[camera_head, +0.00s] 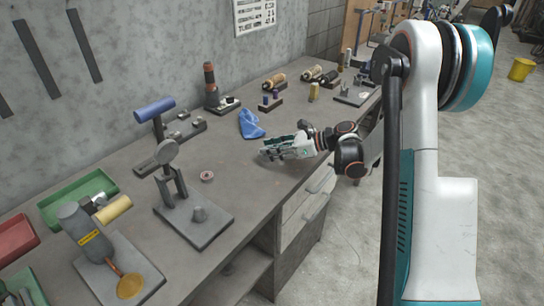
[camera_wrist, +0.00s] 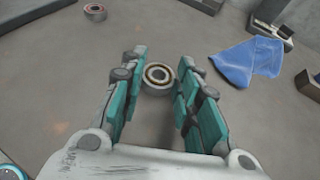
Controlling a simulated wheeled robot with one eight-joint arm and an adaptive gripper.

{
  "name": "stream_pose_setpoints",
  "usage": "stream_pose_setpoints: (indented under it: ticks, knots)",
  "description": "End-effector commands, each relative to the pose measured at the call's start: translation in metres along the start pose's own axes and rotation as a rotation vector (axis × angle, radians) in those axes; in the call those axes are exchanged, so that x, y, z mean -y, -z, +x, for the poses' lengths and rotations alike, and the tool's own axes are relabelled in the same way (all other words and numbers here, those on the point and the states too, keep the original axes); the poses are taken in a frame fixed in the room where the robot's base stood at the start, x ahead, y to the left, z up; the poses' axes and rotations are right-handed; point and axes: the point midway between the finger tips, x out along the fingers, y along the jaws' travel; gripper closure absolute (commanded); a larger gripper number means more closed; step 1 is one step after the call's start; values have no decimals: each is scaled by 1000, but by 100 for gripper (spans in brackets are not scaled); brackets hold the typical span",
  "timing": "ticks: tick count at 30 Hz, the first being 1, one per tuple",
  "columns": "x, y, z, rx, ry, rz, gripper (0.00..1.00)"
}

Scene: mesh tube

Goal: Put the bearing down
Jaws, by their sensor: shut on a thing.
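My gripper (camera_head: 268,153) is low over the middle of the workbench in the head view.
A blue cloth (camera_wrist: 248,62) lies right of the fingers in the wrist view. A grey press-like stand (camera_head: 194,212) is at the near side of the workbench (camera_head: 240,190). Green (camera_head: 80,195) and red (camera_head: 14,238) bins sit at left.

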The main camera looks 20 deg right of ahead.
Motion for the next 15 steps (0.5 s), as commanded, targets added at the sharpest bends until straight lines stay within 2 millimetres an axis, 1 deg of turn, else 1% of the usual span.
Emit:
stream_pose_setpoints:
  ticks: [1,3,11,15]
  knots:
    - [0,11,4,0,0,0,100]
    - [0,18,7,0,0,0,100]
    - [0,18,7,0,0,0,100]
    - [0,22,8,0,0,0,100]
